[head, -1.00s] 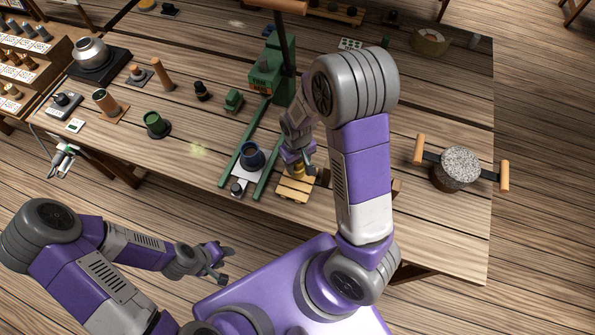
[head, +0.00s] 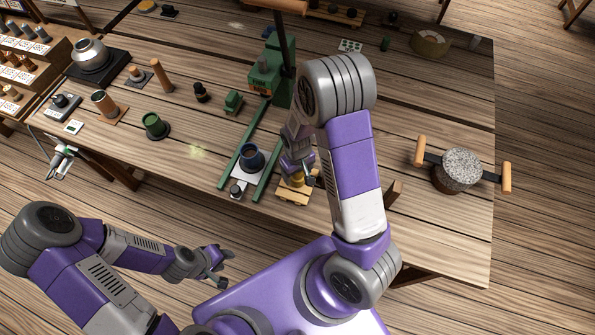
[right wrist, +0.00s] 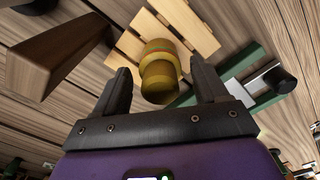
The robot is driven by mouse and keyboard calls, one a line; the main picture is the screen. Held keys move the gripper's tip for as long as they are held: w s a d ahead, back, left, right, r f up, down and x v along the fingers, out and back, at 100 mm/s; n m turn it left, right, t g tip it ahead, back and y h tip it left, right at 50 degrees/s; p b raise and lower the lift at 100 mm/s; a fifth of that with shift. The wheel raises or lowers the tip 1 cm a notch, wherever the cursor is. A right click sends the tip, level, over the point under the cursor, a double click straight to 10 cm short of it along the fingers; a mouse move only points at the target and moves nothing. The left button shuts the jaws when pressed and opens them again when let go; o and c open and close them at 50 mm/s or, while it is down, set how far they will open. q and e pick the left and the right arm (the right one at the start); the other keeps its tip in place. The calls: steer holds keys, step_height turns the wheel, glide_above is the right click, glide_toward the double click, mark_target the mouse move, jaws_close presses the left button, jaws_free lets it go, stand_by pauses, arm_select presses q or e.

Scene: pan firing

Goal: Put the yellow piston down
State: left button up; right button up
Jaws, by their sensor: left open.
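The yellow piston (right wrist: 159,70), a short cylinder with a thin reddish ring, is at the small slatted wooden rack (right wrist: 192,22). It also shows in the head view (head: 297,181), partly hidden by my right gripper. My right gripper (head: 303,178) is over the rack. In the right wrist view, my right gripper (right wrist: 160,83) has its fingers apart, one on each side of the piston, with a clear gap to each. The piston appears to rest on the slats. My left gripper (head: 222,266) is open and empty, off the table's front edge.
A stone-like cylinder (head: 458,169) with two handles sits further right, with bare tabletop between.

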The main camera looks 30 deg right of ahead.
steer(key=shift+r, duration=0.55)
step_height(320, 180, up, 11)
steer(key=p, duration=0.2)
steer(key=shift+r, duration=0.2)
steer(key=shift+s, duration=0.1)
